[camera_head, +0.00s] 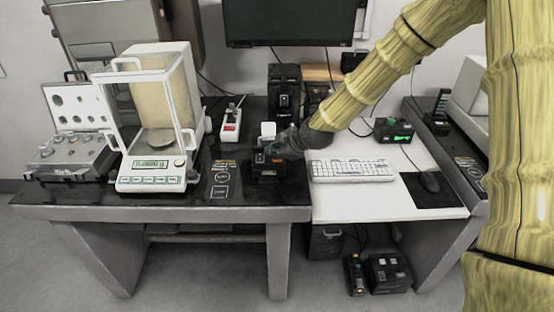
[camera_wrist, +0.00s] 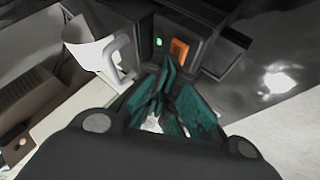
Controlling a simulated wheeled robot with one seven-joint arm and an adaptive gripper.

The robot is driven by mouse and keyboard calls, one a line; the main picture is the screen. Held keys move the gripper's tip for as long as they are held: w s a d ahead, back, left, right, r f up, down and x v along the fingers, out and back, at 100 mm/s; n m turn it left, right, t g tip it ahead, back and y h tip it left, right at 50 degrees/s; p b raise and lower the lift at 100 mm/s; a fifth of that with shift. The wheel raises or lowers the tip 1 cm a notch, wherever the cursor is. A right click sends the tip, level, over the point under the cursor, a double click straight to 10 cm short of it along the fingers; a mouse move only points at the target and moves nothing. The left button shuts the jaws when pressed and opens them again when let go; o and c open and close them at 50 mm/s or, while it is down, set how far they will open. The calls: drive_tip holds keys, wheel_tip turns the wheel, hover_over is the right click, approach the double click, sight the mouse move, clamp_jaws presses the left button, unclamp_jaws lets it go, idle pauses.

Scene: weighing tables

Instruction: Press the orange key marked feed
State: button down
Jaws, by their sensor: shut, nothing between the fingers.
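The orange key (camera_wrist: 179,48) sits on the face of a small dark device (camera_wrist: 205,35), beside a green lit spot (camera_wrist: 159,42). In the head view the device (camera_head: 267,172) stands near the table's front edge. My gripper (camera_wrist: 170,78) has teal fingers that are shut and empty. In the wrist view the fingertips show just below the key and the green light. I cannot tell whether they touch the device. In the head view my gripper (camera_head: 281,148) is at the device's upper right. The marking on the key is too small to read.
A white cup-like object with a handle (camera_wrist: 90,42) is close left of the fingers in the wrist view. In the head view a balance (camera_head: 152,178) stands to the left, a keyboard (camera_head: 352,170) to the right, and a black printer-like box (camera_head: 285,88) behind.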

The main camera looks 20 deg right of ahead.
sight(275, 160)
drive_tip(key=shift+f, duration=0.15)
idle(0.5)
drive_tip(key=shift+r+p, duration=0.5)
drive_tip(key=shift+r, duration=0.3)
drive_tip(key=shift+r+p, duration=1.6)
drive_tip(key=shift+r, duration=0.95)
drive_tip(key=shift+f, duration=0.1)
